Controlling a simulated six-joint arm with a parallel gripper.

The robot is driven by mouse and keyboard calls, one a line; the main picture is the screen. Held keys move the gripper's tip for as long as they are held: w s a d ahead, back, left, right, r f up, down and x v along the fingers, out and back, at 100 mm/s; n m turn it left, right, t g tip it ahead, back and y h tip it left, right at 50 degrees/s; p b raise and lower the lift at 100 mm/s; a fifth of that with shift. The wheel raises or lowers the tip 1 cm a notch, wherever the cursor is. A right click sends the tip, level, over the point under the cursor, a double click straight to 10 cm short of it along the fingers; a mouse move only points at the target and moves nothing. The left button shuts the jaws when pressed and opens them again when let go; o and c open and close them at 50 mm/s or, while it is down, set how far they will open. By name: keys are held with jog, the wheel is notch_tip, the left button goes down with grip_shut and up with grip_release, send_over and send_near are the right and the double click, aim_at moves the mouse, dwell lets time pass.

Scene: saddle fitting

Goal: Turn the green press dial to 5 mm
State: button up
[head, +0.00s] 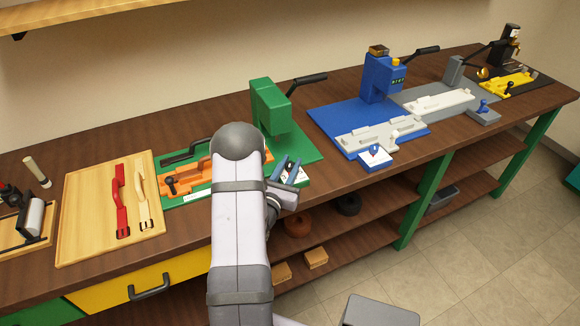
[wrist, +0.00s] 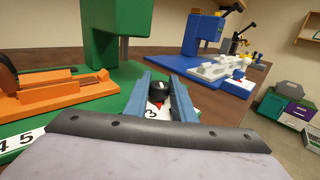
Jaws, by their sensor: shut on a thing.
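The green press (head: 268,110) stands on its green base at the middle of the bench. It also shows in the wrist view (wrist: 103,40). Its dial (wrist: 157,92) is a dark knob over a white scale card, with a red mark and a "3" visible below it. My gripper (head: 287,170) is at the front right corner of the green base. In the wrist view its two blue fingers (wrist: 159,86) stand on either side of the knob, shut on it. The dial is mostly hidden in the head view, and its exact setting cannot be read.
An orange fixture (head: 190,178) lies left of the dial on the green base. A wooden board (head: 75,220) with red and cream straps is farther left. A blue press (head: 378,80) with a white fixture stands to the right. The bench's front edge is close.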

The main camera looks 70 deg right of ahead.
aim_at(288, 169)
jog(key=shift+r, duration=0.1)
jog(key=o, duration=1.1)
jog(key=shift+c, duration=0.2)
jog(key=shift+a, duration=0.4)
jog(key=a+b, duration=0.2)
jog(key=a, duration=0.3)
jog(key=shift+a, duration=0.75)
